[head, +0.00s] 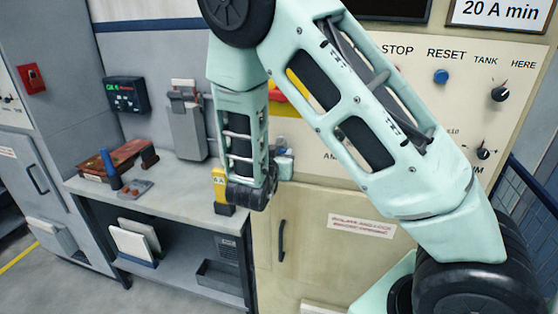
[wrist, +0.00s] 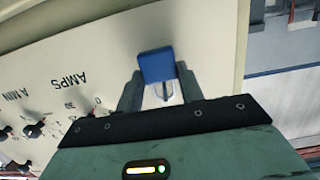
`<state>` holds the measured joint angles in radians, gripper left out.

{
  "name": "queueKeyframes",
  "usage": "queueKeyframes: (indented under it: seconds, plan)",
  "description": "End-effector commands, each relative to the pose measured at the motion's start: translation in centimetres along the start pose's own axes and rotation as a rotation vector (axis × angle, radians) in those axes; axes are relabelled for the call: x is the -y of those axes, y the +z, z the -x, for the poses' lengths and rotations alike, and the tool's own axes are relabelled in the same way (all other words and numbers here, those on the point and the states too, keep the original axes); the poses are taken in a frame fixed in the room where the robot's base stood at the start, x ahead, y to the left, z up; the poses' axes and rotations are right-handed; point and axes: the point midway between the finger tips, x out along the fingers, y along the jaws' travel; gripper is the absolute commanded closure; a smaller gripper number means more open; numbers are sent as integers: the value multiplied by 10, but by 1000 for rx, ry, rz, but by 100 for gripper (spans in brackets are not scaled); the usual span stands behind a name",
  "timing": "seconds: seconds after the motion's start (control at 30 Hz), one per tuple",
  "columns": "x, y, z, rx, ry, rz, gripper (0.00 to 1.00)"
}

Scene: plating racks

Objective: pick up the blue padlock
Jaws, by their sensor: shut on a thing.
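The blue padlock (wrist: 156,66) is between the two fingers of my gripper (wrist: 158,90) in the wrist view. Its blue body points away from the palm and its pale shackle lies between the fingers. My gripper is shut on it, in front of the cream control panel. Whether the padlock touches the panel cannot be told.
A grey workbench (head: 190,192) stands at the left with a brown wooden item (head: 117,160) and a blue-handled tool (head: 110,168) on it. A yellow object (head: 220,188) stands near its right end. The cream panel (head: 340,170) carries knobs and a blue reset button (head: 441,76).

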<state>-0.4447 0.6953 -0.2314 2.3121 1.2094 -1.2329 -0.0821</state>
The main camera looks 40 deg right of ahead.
Motion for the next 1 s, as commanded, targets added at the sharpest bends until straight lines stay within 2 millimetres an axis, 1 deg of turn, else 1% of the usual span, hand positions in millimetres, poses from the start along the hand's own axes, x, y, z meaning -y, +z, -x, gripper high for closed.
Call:
queueKeyframes:
  seconds: [0.03, 0.27, 0.5, 0.6, 0.7, 0.8, 1.0]
  plan:
    - [2, 9, 13, 4, -10, 1, 86]
    - [2, 17, 66, 3, -11, 1, 86]
    - [1, 25, 126, 4, -11, 1, 86]
    - [1, 27, 145, 3, -9, 2, 86]
    - [1, 28, 158, 3, -7, 2, 86]
    - [0, 28, 166, 3, -5, 3, 86]
    - [0, 28, 172, 3, -4, 3, 86]
